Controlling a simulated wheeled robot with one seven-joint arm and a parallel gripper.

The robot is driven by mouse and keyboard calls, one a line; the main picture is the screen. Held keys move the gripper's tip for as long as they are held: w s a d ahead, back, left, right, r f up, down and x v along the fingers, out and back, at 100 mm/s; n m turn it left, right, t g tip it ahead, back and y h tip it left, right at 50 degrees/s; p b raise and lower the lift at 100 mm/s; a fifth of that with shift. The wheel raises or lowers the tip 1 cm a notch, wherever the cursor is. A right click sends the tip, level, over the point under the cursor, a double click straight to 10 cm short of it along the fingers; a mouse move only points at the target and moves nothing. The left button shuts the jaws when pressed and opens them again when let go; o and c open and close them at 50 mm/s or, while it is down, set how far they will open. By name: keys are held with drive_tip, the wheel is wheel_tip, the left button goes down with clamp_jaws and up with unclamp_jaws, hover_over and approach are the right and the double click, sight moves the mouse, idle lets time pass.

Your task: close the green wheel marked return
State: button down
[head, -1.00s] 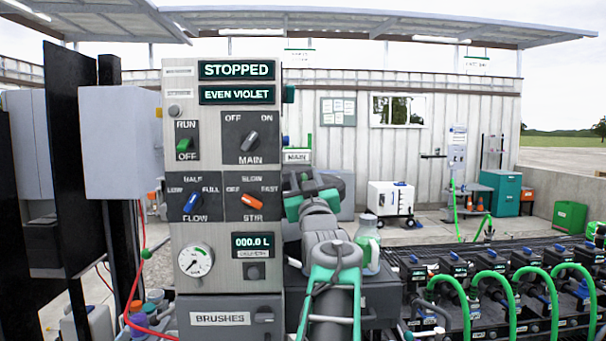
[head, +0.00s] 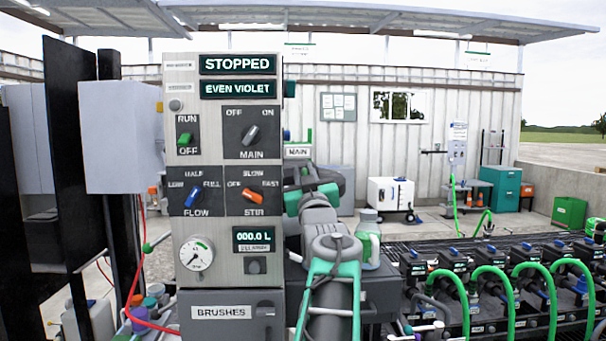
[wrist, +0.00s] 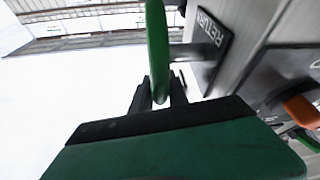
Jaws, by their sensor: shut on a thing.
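The green wheel (wrist: 157,40) shows edge-on in the wrist view, as an upright green rim on a grey stem. The stem runs right to a dark plate marked RETURN (wrist: 207,43) on the grey panel side. My gripper (wrist: 160,90) is shut on the wheel's rim, with a dark finger on either side of it. In the head view my gripper (head: 316,185) is at the right edge of the control panel, seen from behind. The wheel cannot be clearly made out there, and the fingertips are hidden.
The control panel (head: 222,132) stands just left of my arm, its display reading STOPPED. A bottle with a green label (head: 368,240) stands close right of my arm. Several green hoses (head: 490,275) arch over the dark manifold at the lower right.

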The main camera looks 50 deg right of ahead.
drive_tip(key=shift+w+d+r+g+y+p, duration=0.1)
drive_tip(key=shift+d+r+g+y+p, duration=0.1)
drive_tip(key=shift+r+g+p, duration=0.25)
drive_tip(key=shift+d+r+g+y+p, duration=0.15)
drive_tip(key=shift+g+y+p, duration=0.1)
drive_tip(key=shift+p, duration=0.4)
drive_tip(key=p, duration=0.1)
drive_tip(key=g+y+p, duration=0.1)
drive_tip(key=p, duration=0.1)
drive_tip(key=shift+w+d+g+y, duration=0.25)
drive_tip(key=shift+w+d+g, duration=0.05)
drive_tip(key=shift+w+d+f+g+y, duration=0.15)
drive_tip(key=shift+f+g+y, duration=0.15)
drive_tip(key=shift+f, duration=0.2)
drive_tip(key=c, duration=1.5)
unclamp_jaws()
drive_tip(key=shift+s+d+m, duration=0.1)
drive_tip(key=shift+s+m, duration=0.1)
drive_tip(key=shift+m, duration=0.1)
drive_tip(key=shift+o, duration=0.5)
drive_tip(key=shift+w, duration=0.1)
